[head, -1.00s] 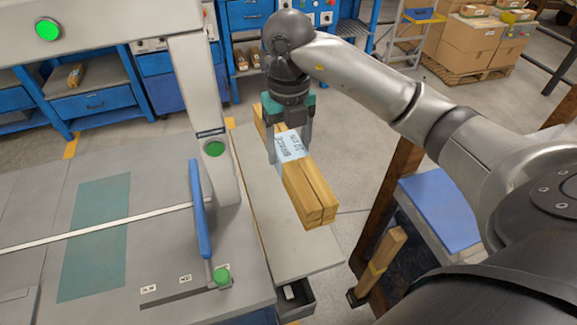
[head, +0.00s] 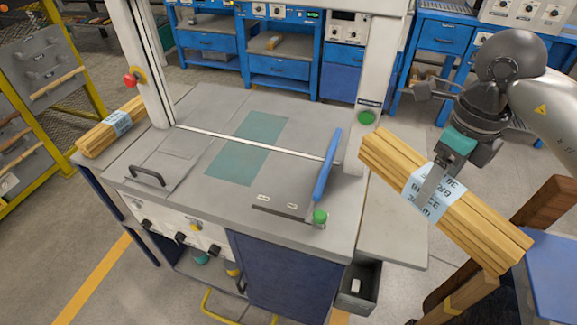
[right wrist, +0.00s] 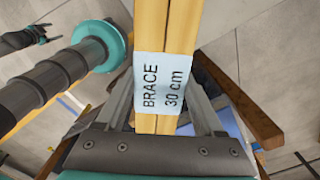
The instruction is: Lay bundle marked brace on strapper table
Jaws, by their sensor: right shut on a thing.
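My right gripper (head: 440,175) is shut on a bundle of yellow wood strips (head: 480,228), across its pale blue label. The right wrist view shows the bundle (right wrist: 182,25) between the fingers, with the label reading BRACE 30 cm. The bundle is held in the air, slanted, at the right of the strapper table (head: 215,120). The table has a grey top, a teal patch (head: 245,150), a pale strap line across it and a white arch. No bundle lies on the teal patch.
Another labelled wood bundle (head: 112,127) lies on a ledge at the table's left. A blue lever (head: 326,165) stands up near the front right of the tabletop. A grey side shelf (head: 385,215) adjoins at right. Wooden posts and a blue surface (head: 555,265) are at lower right.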

